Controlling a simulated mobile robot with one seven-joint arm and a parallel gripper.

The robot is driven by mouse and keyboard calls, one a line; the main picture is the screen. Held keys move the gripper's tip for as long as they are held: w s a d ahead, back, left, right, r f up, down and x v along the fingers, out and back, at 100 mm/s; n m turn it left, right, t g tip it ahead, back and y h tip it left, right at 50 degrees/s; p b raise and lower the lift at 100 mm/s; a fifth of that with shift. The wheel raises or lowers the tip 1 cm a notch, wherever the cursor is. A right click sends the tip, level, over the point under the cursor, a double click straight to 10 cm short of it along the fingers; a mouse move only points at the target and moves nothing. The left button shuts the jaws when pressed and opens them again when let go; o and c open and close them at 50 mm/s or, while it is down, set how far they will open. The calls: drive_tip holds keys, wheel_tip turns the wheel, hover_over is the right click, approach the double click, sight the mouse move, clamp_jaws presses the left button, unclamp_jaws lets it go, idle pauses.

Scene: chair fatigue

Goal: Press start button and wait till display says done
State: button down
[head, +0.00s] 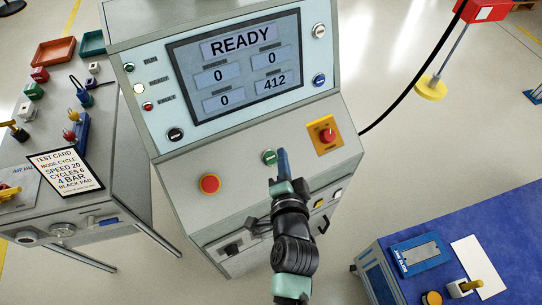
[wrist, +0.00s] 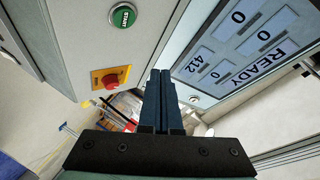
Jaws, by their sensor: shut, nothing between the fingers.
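The display (head: 236,66) on the control cabinet reads READY, with smaller boxes showing 0, 0, 0 and 412. It also shows in the wrist view (wrist: 235,45), turned on its side. The green start button (head: 269,156) sits on the sloped panel below the display. In the wrist view the start button (wrist: 122,16) is at the top, left of my fingers, with START lettering. My gripper (head: 283,160) is shut and empty, with its blue fingertips just right of the start button in the head view. In the wrist view the gripper (wrist: 160,75) appears apart from the button.
A red emergency button on a yellow plate (head: 326,135) is right of my gripper. Another red button (head: 209,184) is at the panel's left. A cluttered side table with a test card (head: 66,173) stands left.

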sight(271, 152)
drive_tip(key=w+f+b, duration=0.1)
drive_tip(key=f, duration=0.1)
drive_tip(key=w+a+f+b, duration=0.1)
drive_tip(key=f, duration=0.1)
drive_tip(key=w+a+f+b, duration=0.1)
drive_tip(key=w+f+b, duration=0.1)
drive_tip(key=f, duration=0.1)
drive_tip(key=shift+a, duration=0.1)
idle(2.0)
drive_tip(key=shift+w+a+f, duration=0.15)
drive_tip(key=shift+f, duration=0.15)
drive_tip(key=shift+w+a+f+b, duration=0.1)
drive_tip(key=shift+w+f+b, duration=0.05)
drive_tip(key=shift+f+b, duration=0.25)
idle(0.8)
drive_tip(key=shift+r, duration=0.1)
drive_tip(key=shift+s+d+r+p, duration=0.2)
drive_tip(key=shift+s+r+p, duration=0.2)
drive_tip(key=shift+r+p, duration=0.15)
drive_tip(key=shift+r, duration=0.1)
drive_tip(key=s+r+p, duration=0.1)
drive_tip(key=r, duration=0.1)
drive_tip(key=s+d+r+p, duration=0.1)
drive_tip(key=r, duration=0.1)
drive_tip(key=shift+s+d+p, duration=0.2)
drive_tip(key=shift+p, duration=0.15)
